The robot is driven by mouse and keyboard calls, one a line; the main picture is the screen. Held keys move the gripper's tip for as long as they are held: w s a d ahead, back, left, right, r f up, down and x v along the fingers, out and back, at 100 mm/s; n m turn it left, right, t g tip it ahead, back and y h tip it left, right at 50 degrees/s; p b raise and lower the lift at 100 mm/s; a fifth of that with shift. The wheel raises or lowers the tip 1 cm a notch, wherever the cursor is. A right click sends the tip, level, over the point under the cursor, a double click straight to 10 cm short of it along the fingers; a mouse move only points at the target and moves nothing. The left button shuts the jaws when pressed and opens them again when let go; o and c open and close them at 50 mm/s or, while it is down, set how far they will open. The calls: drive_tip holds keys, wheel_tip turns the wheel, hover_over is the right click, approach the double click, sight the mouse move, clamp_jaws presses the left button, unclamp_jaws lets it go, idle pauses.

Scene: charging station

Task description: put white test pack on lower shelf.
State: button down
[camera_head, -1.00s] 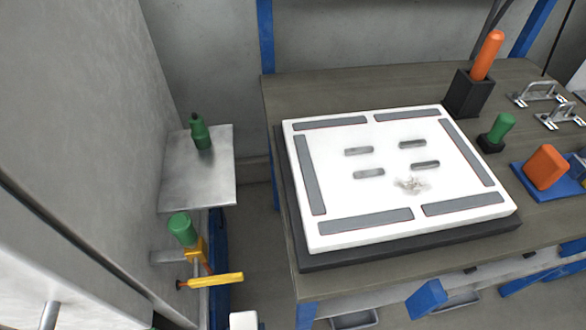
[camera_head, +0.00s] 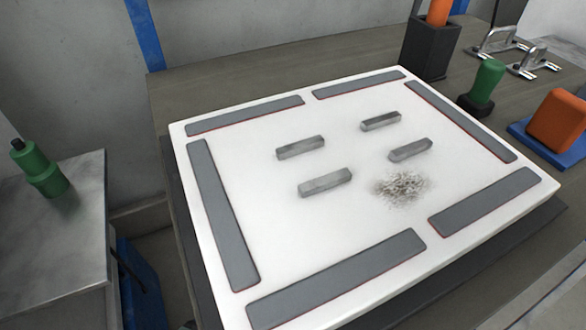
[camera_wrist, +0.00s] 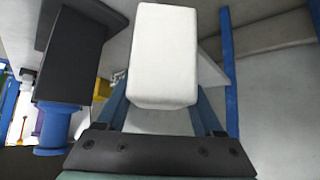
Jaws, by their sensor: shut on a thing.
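The white test pack (camera_wrist: 163,50) is a pale block with rounded edges in the upper middle of the wrist view. My gripper (camera_wrist: 162,100) is shut on it, with a blue finger showing on each side and the fingertips partly hidden behind the pack. Neither the pack nor my gripper shows in the head view. I cannot make out the lower shelf for certain in either current view.
A large white panel with grey strips (camera_head: 370,240) lies on the workbench (camera_head: 250,75). A green bottle (camera_head: 42,170) stands on a metal side shelf (camera_head: 85,220). A black holder (camera_head: 425,50), green-handled tool (camera_head: 485,85) and orange block (camera_head: 558,120) stand at right. A blue post (camera_wrist: 229,70) rises in the wrist view.

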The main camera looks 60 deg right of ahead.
drive_tip(key=shift+w+d+f+b, duration=0.25)
drive_tip(key=shift+d+f+b, duration=0.45)
drive_tip(key=shift+d, duration=2.2)
drive_tip(key=shift+w+d+f+b, duration=0.35)
drive_tip(key=shift+d+b, duration=0.6)
drive_tip(key=shift+d, duration=1.95)
drive_tip(key=shift+w+d+f+b, duration=0.15)
drive_tip(key=shift+d+f+b, duration=0.6)
drive_tip(key=shift+d, duration=2.15)
drive_tip(key=shift+r, duration=0.15)
unclamp_jaws()
drive_tip(key=shift+f, duration=0.2)
drive_tip(key=shift+r, duration=0.1)
drive_tip(key=shift+r, duration=0.2)
drive_tip(key=p+v, duration=0.4)
drive_tip(key=v, duration=0.7)
drive_tip(key=shift+a+r+p, duration=0.2)
drive_tip(key=shift+a+p, duration=0.15)
